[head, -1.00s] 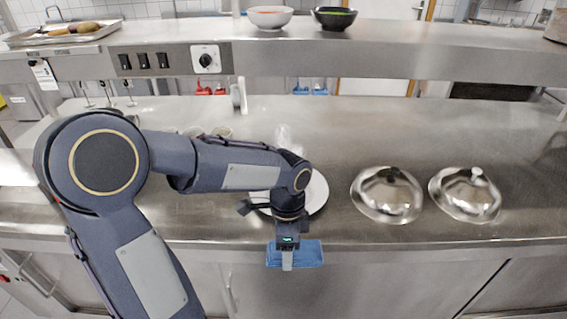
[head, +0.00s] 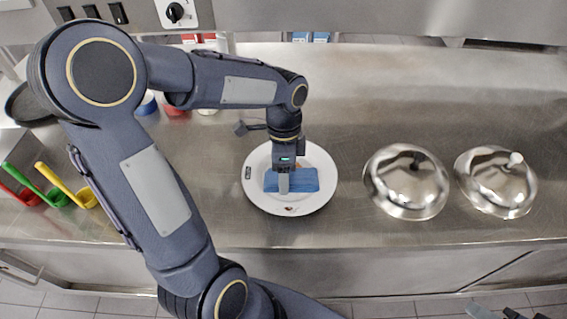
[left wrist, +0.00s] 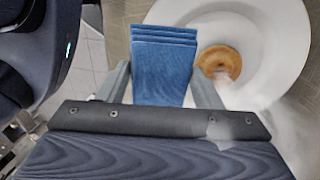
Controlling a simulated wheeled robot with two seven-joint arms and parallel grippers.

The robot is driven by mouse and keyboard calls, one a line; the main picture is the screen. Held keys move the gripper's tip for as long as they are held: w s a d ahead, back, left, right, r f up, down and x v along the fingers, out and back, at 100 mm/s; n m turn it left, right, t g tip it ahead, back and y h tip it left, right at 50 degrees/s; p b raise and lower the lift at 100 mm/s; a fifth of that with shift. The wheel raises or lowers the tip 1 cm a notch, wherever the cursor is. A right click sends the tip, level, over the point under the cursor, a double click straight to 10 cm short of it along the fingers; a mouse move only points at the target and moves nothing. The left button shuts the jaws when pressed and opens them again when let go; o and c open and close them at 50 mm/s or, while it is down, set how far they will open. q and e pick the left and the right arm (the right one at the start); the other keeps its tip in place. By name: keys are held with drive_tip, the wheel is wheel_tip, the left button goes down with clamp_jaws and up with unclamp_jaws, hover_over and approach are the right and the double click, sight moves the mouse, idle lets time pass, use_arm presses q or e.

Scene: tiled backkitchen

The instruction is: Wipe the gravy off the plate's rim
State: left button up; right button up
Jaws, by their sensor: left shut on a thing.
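A white plate (head: 324,165) lies on the steel counter, with a small dark reddish smudge (head: 290,209) on its near rim. A small dark mark (head: 248,172) shows on its left rim; I cannot tell if it is print or gravy. My left gripper (head: 283,186) is shut on a folded blue cloth (head: 306,181) over the plate; contact is unclear. In the left wrist view the cloth (left wrist: 163,68) sits between the fingers, and a brown-orange patch (left wrist: 220,62) shows in the plate (left wrist: 288,62). Dark parts at the bottom right corner look like my right gripper (head: 497,313).
Two steel domes, one left (head: 406,182) and one right (head: 496,182), stand right of the plate. Red, green and yellow (head: 66,184) handled tools lie at the left. A dark pan (head: 30,104) is partly behind my arm. Counter between plate and front edge is clear.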

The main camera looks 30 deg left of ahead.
use_arm(q)
drive_tip(key=b, duration=0.4)
hover_over(284, 204)
drive_tip(key=shift+w+a+f, duration=0.1)
drive_tip(key=shift+w+f, duration=0.05)
drive_tip(key=shift+f, duration=0.75)
drive_tip(key=shift+w+a+f, duration=0.1)
drive_tip(key=shift+w+f, duration=0.05)
drive_tip(key=shift+f, duration=0.7)
drive_tip(key=shift+w+a+f, duration=0.1)
drive_tip(key=shift+w+f, duration=0.05)
drive_tip(key=shift+f, duration=0.75)
drive_tip(key=shift+s+d+f+b, duration=0.1)
drive_tip(key=shift+s+f+b, duration=0.05)
drive_tip(key=shift+f+b, duration=0.65)
drive_tip(key=shift+r, duration=0.1)
drive_tip(key=shift+s+d+r+p, duration=0.2)
drive_tip(key=shift+s+d, duration=0.15)
drive_tip(key=shift+s, duration=0.2)
drive_tip(key=shift+s+d+r+p, duration=0.15)
drive_tip(key=shift+s+d, duration=0.15)
drive_tip(key=shift+s, duration=0.25)
drive_tip(key=shift+s+d, duration=0.25)
drive_tip(key=shift+s, duration=0.1)
drive_tip(key=shift+f, duration=0.1)
